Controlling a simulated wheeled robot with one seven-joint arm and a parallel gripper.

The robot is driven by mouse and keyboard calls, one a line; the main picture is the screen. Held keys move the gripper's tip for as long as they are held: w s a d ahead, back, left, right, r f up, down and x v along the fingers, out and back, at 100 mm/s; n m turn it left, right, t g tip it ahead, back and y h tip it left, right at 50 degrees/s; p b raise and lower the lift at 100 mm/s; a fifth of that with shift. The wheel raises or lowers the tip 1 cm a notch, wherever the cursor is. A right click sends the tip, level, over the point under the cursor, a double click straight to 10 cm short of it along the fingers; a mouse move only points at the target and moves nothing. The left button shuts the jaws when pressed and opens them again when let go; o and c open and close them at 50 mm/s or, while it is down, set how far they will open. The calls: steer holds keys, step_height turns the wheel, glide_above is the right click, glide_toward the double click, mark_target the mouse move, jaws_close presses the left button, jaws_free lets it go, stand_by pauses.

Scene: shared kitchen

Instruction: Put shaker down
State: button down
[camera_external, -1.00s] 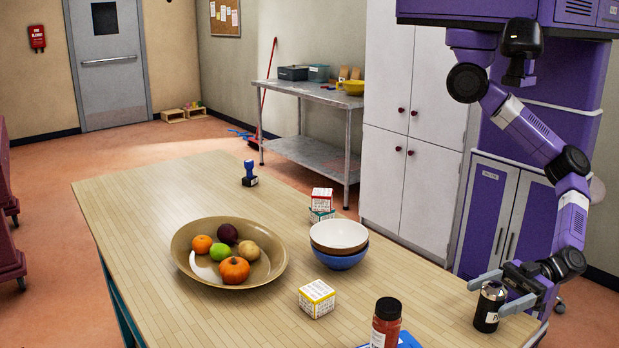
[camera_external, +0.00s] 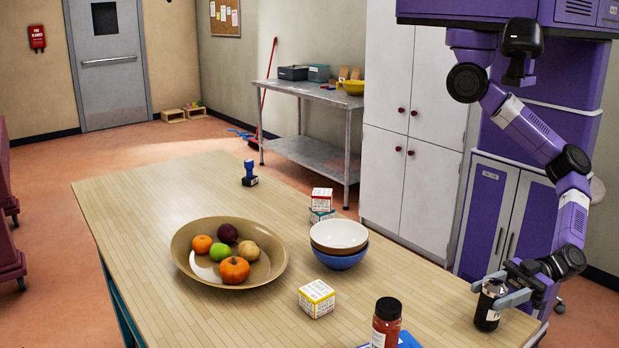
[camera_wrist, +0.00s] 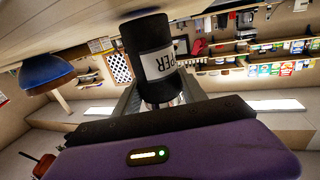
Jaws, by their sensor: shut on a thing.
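The shaker (camera_external: 487,311) is a small dark cylinder with a pale label, upright at the right end of the wooden table (camera_external: 180,177). It appears to be on or just above the tabletop; I cannot tell whether its base touches. My gripper (camera_external: 492,291) reaches in from the right with its grey fingers shut around the shaker's upper part. In the wrist view the shaker (camera_wrist: 146,35) lies between the fingers, with part of a pepper label readable and its clear end towards my palm. The fingers partly hide its upper end in the outside view.
A red-filled jar (camera_external: 386,326) stands by a blue item (camera_external: 408,341) at the near edge. A yellow-white box (camera_external: 317,299), stacked bowls (camera_external: 340,238), small boxes (camera_external: 322,197), a fruit dish (camera_external: 184,234) and a blue stamp (camera_external: 250,175) are further left. Bare wood lies left of the shaker.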

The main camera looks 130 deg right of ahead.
step_height(320, 180, up, 20)
steer(key=f, duration=0.1)
steer(key=s+a+f+n+g+y, duration=0.2)
steer(key=s+a+f+n+y, duration=0.35)
steer(key=a+y, duration=0.2)
steer(key=s+a+f+n+g+y, duration=0.2)
steer(key=s+a+f+n+y, duration=0.3)
steer(key=y, duration=0.4)
step_height(320, 180, up, 9)
steer(key=a+p, duration=0.1)
steer(key=p, duration=0.6)
steer(key=shift+w+a, duration=0.2)
steer(key=shift+n, duration=0.25)
